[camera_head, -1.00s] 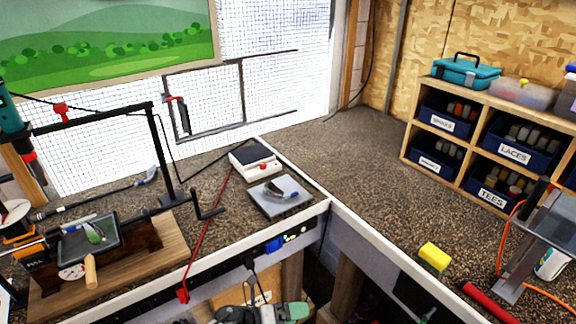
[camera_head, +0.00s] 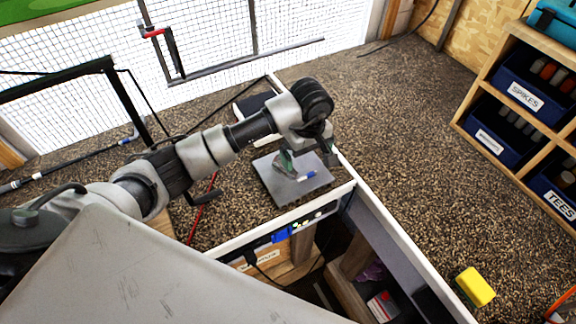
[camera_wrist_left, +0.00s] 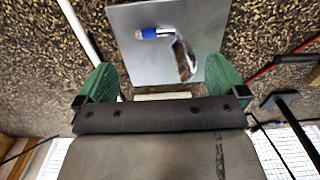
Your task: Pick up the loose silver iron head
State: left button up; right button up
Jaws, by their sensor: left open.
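The loose silver iron head (camera_wrist_left: 183,60) lies on a flat grey metal plate (camera_wrist_left: 135,22) on the bench. Its blue and white neck end (camera_head: 306,177) shows in the head view; the rest of it there is largely hidden by my gripper. My left gripper (camera_head: 308,158) is over the plate, with its fingers pointing down. In the left wrist view, its two green fingers (camera_wrist_left: 162,77) are spread wide apart with nothing between them. The head lies just beyond the fingertips, nearer the right finger in that view. My right gripper is not in view.
A dark-topped white box (camera_head: 254,104) sits behind the plate, partly hidden by my arm. A red cord (camera_head: 203,208) runs left of the plate. A yellow block (camera_head: 475,287) lies at lower right. A wooden cubby shelf (camera_head: 477,101) stands right. The bench between is clear.

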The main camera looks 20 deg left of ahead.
aim_at(304, 176)
pick_arm(q)
notch_tip(304, 176, down, 2)
jog(key=shift+d+f+b, duration=0.1)
jog(key=shift+b, duration=0.2)
jog(key=shift+f, duration=0.35)
notch_tip(304, 176, down, 5)
jog(key=shift+s+r+b, duration=0.1)
jog(key=shift+r+b, duration=0.1)
jog(key=shift+b, duration=0.85)
jog(key=shift+f, duration=0.2)
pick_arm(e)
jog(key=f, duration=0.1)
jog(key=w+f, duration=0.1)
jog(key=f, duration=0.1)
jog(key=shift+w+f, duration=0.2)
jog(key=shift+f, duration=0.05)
pick_arm(q)
jog(key=c, duration=1.3)
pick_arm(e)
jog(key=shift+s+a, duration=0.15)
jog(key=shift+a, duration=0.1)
